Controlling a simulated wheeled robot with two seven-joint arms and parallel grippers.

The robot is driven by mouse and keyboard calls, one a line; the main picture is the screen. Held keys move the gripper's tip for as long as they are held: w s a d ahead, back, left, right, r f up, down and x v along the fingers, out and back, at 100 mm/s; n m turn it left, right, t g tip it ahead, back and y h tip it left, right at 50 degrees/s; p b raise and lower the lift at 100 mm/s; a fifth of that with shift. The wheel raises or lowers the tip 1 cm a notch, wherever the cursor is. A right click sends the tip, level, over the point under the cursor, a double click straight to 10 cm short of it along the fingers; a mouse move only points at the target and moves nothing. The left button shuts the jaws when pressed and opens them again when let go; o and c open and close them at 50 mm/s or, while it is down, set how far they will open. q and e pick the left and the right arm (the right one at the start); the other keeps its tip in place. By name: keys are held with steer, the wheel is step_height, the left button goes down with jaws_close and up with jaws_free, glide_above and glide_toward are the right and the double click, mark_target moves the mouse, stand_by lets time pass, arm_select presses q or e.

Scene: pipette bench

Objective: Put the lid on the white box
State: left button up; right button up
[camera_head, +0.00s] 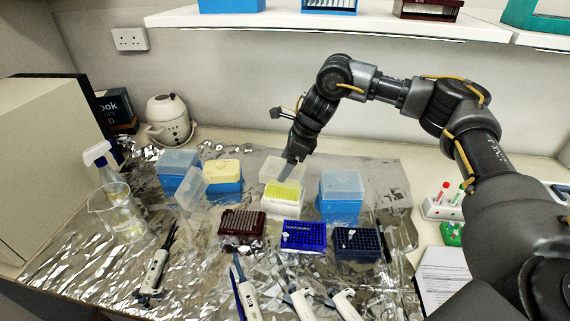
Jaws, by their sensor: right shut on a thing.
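The white box (282,208) stands near the middle of the foil-covered bench, with yellow tips (283,193) showing in its top. A clear, translucent lid (270,168) is tilted up at the back of the white box, above the tips. My right gripper (289,166) comes down from the upper right and is shut on this lid. The fingertips partly cover the lid, and I cannot tell whether its lower edge touches the box. My left gripper is not in view.
A blue box with a clear cover (341,197) stands close on the right, and a yellow-topped blue box (222,176) on the left. Dark red (241,229), blue (303,236) and navy (357,243) racks stand in front. Several pipettes lie nearer. A shelf (330,22) runs above.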

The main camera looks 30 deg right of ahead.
steer(key=shift+w+d, duration=0.1)
steer(key=shift+w, duration=0.2)
steer(key=shift+r+n, duration=0.1)
steer(key=shift+n, duration=0.3)
steer(key=shift+f, duration=0.2)
step_height(320, 180, down, 4)
steer(key=b, duration=0.3)
steer(key=shift+r, duration=0.15)
steer(key=shift+f+b, duration=0.3)
steer(key=shift+f, duration=0.4)
steer(key=shift+f+b, duration=0.35)
steer(key=shift+f, duration=0.25)
steer(key=shift+c, duration=0.2)
